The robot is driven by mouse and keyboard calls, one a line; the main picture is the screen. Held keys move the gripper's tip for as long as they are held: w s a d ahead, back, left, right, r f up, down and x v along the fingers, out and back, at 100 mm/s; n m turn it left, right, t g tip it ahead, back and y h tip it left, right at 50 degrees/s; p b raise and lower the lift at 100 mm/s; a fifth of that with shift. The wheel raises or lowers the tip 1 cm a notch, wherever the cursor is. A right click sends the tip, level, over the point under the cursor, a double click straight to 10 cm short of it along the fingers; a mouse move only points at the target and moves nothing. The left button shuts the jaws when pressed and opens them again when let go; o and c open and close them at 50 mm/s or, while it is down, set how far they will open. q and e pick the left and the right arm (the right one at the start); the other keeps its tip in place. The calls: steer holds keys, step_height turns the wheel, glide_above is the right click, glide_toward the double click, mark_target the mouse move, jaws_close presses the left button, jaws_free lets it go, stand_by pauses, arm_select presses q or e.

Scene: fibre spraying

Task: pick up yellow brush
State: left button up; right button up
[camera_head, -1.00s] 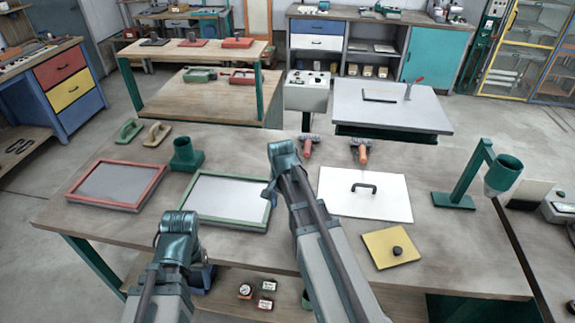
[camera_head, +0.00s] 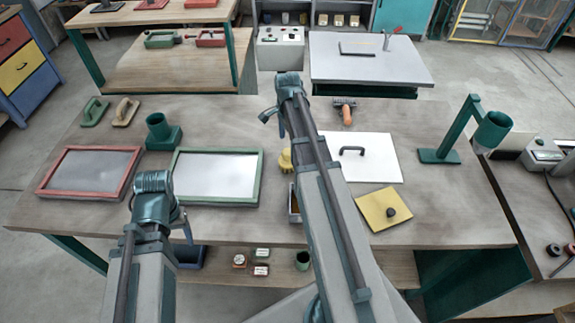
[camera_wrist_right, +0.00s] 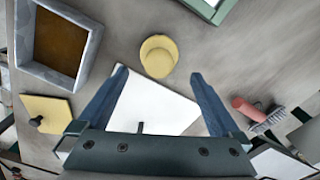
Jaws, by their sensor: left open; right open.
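A round yellow object, which looks like the yellow brush (camera_head: 285,160), stands on the table just left of my right forearm, which partly hides it. The right wrist view shows the yellow brush (camera_wrist_right: 158,56) from above, just beyond and roughly midway between the open fingers of my right gripper (camera_wrist_right: 158,78). Nothing is between those fingers. In the head view my right gripper (camera_head: 268,115) is mostly hidden by its wrist. My left gripper (camera_head: 188,230) is low at the table's front edge, open, mostly hidden behind its wrist, well away from the brush.
A box with a brown inside (camera_wrist_right: 60,42) stands near the yellow brush. A green frame (camera_head: 215,200) lies to the left, a white plate (camera_head: 380,165) and yellow plate (camera_head: 372,212) to the right. An orange-handled brush (camera_head: 346,115) lies behind. A green lamp-like stand (camera_head: 440,155) is further right.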

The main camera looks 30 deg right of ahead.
mark_target(288, 151)
arm_select(q)
step_height(288, 151, down, 5)
steer(key=b, duration=0.4)
steer(key=shift+f, duration=0.15)
arm_select(e)
step_height(288, 151, down, 5)
steer(key=shift+f, duration=0.15)
step_height(288, 151, down, 5)
steer(key=b, duration=0.5)
steer(key=shift+s+d+f, duration=0.1)
steer(key=shift+f, duration=0.05)
arm_select(q)
step_height(288, 151, down, 5)
steer(key=shift+f, duration=0.1)
arm_select(e)
steer(key=c, duration=1.2)
steer(key=shift+r, duration=0.2)
steer(key=shift+c, duration=0.2)
step_height(288, 151, up, 10)
steer(key=p, duration=0.9)
steer(key=shift+p, duration=0.4)
arm_select(q)
step_height(288, 151, up, 10)
